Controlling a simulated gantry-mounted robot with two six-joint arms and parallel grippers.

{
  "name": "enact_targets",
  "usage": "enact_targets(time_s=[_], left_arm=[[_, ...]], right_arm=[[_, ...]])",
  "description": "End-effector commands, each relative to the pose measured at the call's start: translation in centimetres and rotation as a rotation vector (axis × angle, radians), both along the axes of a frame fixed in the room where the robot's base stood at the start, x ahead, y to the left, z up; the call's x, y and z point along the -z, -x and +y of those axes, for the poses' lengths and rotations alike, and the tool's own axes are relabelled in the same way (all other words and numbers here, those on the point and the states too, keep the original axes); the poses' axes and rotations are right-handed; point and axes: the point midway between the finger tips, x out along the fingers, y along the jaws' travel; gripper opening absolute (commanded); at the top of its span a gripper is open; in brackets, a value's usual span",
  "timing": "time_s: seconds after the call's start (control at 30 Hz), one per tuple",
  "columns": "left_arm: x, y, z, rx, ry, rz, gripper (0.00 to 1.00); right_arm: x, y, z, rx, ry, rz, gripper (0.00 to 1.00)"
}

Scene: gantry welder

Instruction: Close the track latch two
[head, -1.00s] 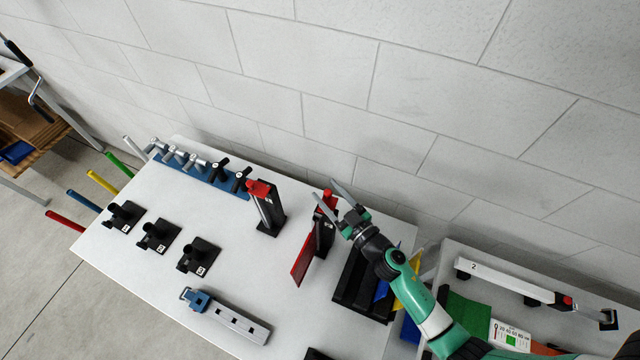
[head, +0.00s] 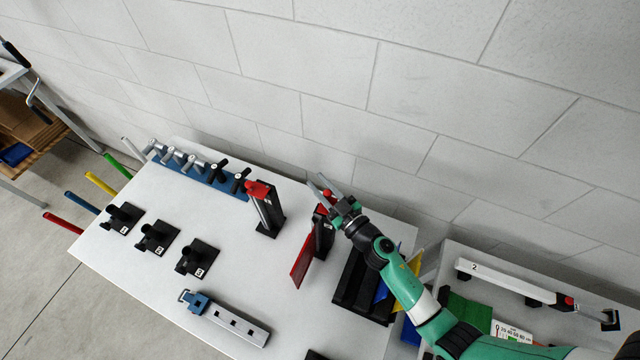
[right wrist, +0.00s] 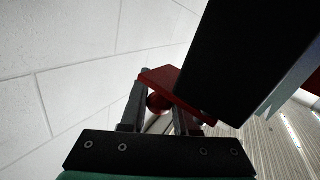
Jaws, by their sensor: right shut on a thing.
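Two upright black posts with red tops stand on the white table in the head view: the left one (head: 267,212) and the right one (head: 323,238). I read no number on either and cannot tell for sure which is track latch two. My right gripper (head: 322,183) is at the top of the right post. In the right wrist view its fingers (right wrist: 160,92) are shut around a red knob (right wrist: 157,104) under a red plate (right wrist: 176,84). A black block (right wrist: 245,60) hides much of that view. My left gripper is not in view.
A red panel (head: 301,262) leans beside the right post. A black rack (head: 360,285) stands close to its right, under my right arm. A blue-and-grey bar (head: 228,318) and several black numbered fixtures (head: 197,257) lie to the left. A wall is behind.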

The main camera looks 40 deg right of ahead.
Motion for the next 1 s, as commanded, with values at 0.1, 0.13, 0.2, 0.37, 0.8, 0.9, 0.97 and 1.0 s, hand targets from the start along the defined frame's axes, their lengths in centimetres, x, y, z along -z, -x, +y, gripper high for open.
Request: enact_targets(time_s=[0.1, 0.13, 0.2, 0.37, 0.8, 0.9, 0.97, 1.0], left_arm=[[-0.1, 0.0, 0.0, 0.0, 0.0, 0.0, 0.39], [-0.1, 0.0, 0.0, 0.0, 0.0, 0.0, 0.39], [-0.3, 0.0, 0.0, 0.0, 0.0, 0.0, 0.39], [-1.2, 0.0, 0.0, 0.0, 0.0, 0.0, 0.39], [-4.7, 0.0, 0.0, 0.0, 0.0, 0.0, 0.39], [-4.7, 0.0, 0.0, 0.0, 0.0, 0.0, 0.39], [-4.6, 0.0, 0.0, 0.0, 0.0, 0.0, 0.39], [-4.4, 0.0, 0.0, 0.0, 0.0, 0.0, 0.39]], right_arm=[[0.0, 0.0, 0.0, -0.003, 0.0, 0.0, 0.0], [-0.1, 0.0, 0.0, -0.005, -0.001, 0.0, 0.0], [-0.1, 0.0, 0.0, -0.013, -0.002, 0.0, 0.0], [-0.3, -0.1, 0.3, -0.059, -0.001, 0.001, 0.0], [-0.3, -0.5, 2.6, -0.388, -0.001, 0.002, 0.0], [-0.2, -0.5, 3.2, -0.484, 0.0, 0.001, 0.0], [0.0, -0.4, 3.7, -0.542, -0.001, 0.0, 0.0], [0.1, -0.4, 3.9, -0.58, -0.001, 0.0, 0.0]])
